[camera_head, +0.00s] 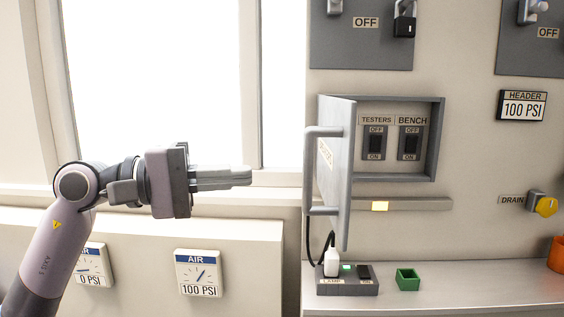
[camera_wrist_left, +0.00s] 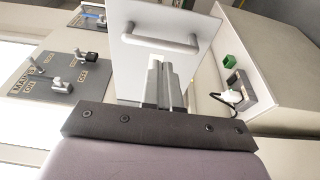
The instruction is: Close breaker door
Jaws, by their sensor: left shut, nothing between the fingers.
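The breaker door (camera_head: 340,165) is a grey panel hinged at the left side of the breaker box (camera_head: 438,140). It stands open, swung out toward me, with a grey bar handle (camera_head: 310,170) on its outer face. Inside the box are two dark switches labelled TESTERS (camera_head: 375,143) and BENCH (camera_head: 411,143). My left gripper (camera_head: 250,176) is shut and empty, to the left of the door handle and apart from it in the head view. In the left wrist view the door (camera_wrist_left: 150,55) and handle (camera_wrist_left: 160,42) lie beyond the fingertips (camera_wrist_left: 162,65). My right gripper is out of view.
A ledge with a yellow tag (camera_head: 380,206) runs below the box. A power strip (camera_head: 347,280) with a white plug and a green open box (camera_head: 407,279) sit on the bench under it. AIR gauges (camera_head: 199,273) are on the lower left wall.

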